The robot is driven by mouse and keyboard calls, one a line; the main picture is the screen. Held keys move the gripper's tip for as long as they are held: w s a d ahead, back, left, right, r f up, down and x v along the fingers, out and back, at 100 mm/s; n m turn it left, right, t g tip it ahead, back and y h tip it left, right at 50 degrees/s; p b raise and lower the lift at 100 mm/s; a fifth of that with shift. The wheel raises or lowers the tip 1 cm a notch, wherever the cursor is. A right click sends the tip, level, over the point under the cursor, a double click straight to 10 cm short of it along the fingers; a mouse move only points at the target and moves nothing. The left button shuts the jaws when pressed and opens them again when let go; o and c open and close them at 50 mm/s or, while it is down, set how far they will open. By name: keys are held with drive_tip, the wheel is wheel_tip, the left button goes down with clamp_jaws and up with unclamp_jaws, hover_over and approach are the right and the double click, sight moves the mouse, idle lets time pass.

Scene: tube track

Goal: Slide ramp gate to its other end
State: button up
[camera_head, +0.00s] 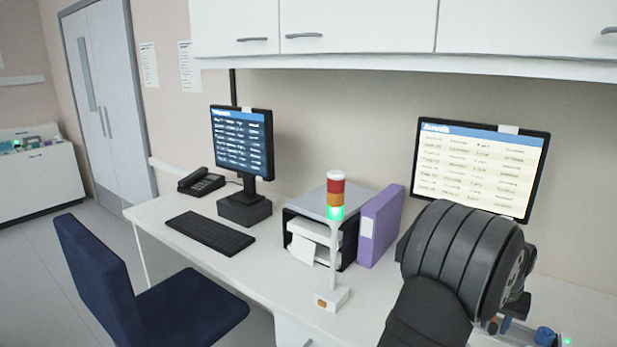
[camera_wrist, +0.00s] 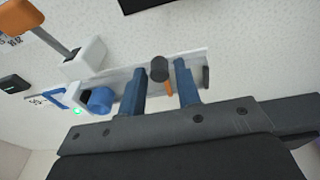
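In the wrist view a pale, narrow track piece (camera_wrist: 125,76) lies on the white surface. A dark round knob (camera_wrist: 158,68), likely the ramp gate's handle, stands near its right part. My gripper (camera_wrist: 161,72) has two blue fingers standing apart, one on each side of the knob, with gaps visible; contact is not clear. A small orange part (camera_wrist: 169,89) shows between the fingers below the knob. In the head view my dark arm hides the gripper and most of the track.
A blue cylinder (camera_wrist: 100,99) and a white block (camera_wrist: 84,57) with a grey bar to an orange piece (camera_wrist: 21,17) lie left in the wrist view. A signal tower (camera_head: 335,240), purple binder (camera_head: 380,226) and right monitor (camera_head: 480,168) stand on the desk (camera_head: 255,275).

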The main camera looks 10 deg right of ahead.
drive_tip(key=shift+r, duration=2.55)
wheel_tip(320, 180, down, 5)
drive_tip(key=shift+f, duration=0.15)
drive_tip(key=shift+s+a, duration=0.6)
drive_tip(key=shift+s, duration=0.05)
drive_tip(key=shift+s+a, duration=0.2)
drive_tip(key=shift+s, duration=0.05)
